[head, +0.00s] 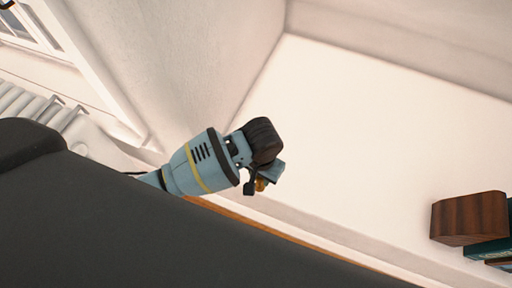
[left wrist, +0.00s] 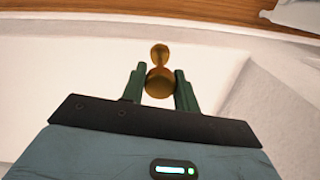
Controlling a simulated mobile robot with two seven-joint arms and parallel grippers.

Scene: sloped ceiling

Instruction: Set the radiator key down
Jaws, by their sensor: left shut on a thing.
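My left gripper (head: 264,178) is in the middle of the head view, with its blue-grey arm coming from the lower left. In the left wrist view the two green fingers of my left gripper (left wrist: 159,88) are shut on the radiator key (left wrist: 159,82), a small brass-coloured piece with a rounded body and a narrower, flared top. In the head view only a small orange-brown bit of the key (head: 262,184) shows beside the fingers. The key appears held in the air against pale surfaces. My right gripper is in neither view.
A white radiator (head: 40,108) stands below a window (head: 35,30) at the upper left. A dark wooden block (head: 470,218) and teal books (head: 490,250) are at the lower right. A wooden edge (left wrist: 120,10) crosses the top of the left wrist view.

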